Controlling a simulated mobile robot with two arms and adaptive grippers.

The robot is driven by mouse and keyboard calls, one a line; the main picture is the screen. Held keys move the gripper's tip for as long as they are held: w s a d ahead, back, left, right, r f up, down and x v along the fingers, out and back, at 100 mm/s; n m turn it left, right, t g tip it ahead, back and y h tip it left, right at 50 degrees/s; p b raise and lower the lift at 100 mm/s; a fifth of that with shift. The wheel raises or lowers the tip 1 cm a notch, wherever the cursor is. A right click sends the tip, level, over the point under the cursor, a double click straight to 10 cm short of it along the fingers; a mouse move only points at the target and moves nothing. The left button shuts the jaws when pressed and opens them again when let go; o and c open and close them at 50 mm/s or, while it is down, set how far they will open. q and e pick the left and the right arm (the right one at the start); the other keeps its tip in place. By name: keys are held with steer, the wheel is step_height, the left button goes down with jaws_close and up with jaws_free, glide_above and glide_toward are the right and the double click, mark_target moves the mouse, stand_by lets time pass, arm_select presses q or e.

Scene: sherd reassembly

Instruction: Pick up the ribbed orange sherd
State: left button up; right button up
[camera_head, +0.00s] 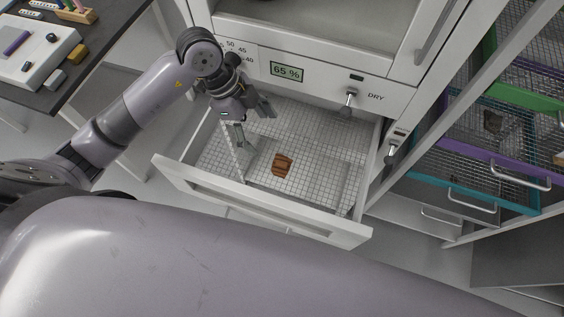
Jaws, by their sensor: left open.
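The ribbed orange sherd (282,164) lies on the mesh floor of an open drawer (262,203), near its middle. It is small and orange-brown with dark ribs. My left gripper (256,124) is open and empty, over the back left part of the drawer. It is up and to the left of the sherd in the picture and apart from it. My right gripper is not in view.
The white cabinet front with a "65 %" display (287,72) and a knob (348,99) rises behind the drawer. A rack of mesh trays (470,152) stands at the right. A dark worktable (95,60) is at the upper left.

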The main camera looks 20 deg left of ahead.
mark_target(282, 164)
arm_select(q)
steer(key=x, duration=1.4)
steer(key=shift+s+d+p, duration=0.15)
steer(key=shift+s+p, duration=0.05)
steer(key=shift+p, duration=0.1)
steer(key=shift+c, duration=0.2)
steer(key=c, duration=1.2)
steer(key=shift+r, duration=0.1)
